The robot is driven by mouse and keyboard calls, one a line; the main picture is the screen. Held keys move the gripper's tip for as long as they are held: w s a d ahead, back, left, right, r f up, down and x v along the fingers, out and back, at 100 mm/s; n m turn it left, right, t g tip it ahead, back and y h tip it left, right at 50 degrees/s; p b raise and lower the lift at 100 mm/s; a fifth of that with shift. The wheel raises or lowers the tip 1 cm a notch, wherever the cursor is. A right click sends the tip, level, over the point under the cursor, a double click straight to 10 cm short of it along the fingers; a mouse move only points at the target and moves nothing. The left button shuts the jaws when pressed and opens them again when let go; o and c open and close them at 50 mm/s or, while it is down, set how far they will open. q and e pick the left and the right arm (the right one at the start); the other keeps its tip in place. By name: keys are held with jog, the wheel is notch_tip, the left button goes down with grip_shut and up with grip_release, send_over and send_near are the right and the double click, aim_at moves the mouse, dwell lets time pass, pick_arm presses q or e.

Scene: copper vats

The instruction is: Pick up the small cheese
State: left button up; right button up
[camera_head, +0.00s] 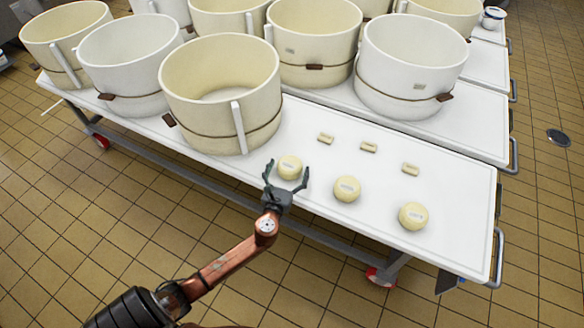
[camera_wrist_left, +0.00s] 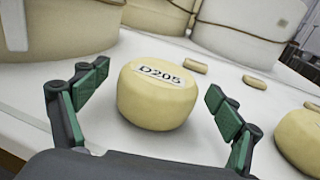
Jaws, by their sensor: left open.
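A small round pale-yellow cheese (camera_head: 289,166) sits on the white table near its front edge. In the left wrist view this cheese (camera_wrist_left: 157,95) carries a label reading D205. My left gripper (camera_head: 287,171) is open, with one finger on each side of the cheese's near part. In the left wrist view the open fingers (camera_wrist_left: 156,98) show gaps to the cheese on both sides. Two more round cheeses stand to the right, a middle one (camera_head: 347,188) and a right one (camera_head: 413,215). My right gripper is not in view.
Three small oblong pieces, a left (camera_head: 326,137), a middle (camera_head: 369,147) and a right one (camera_head: 410,169), lie behind the round cheeses. A large cream vat (camera_head: 215,90) stands close behind and left of the gripper. The white table (camera_head: 455,195) is bare at its right end.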

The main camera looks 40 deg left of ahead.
pick_arm(q)
jog(key=shift+w+a, duration=0.25)
jog(key=shift+w, duration=0.3)
jog(key=shift+c, duration=0.5)
jog(key=shift+f, duration=0.1)
jog(key=c, duration=1.4)
jog(key=shift+c, duration=0.8)
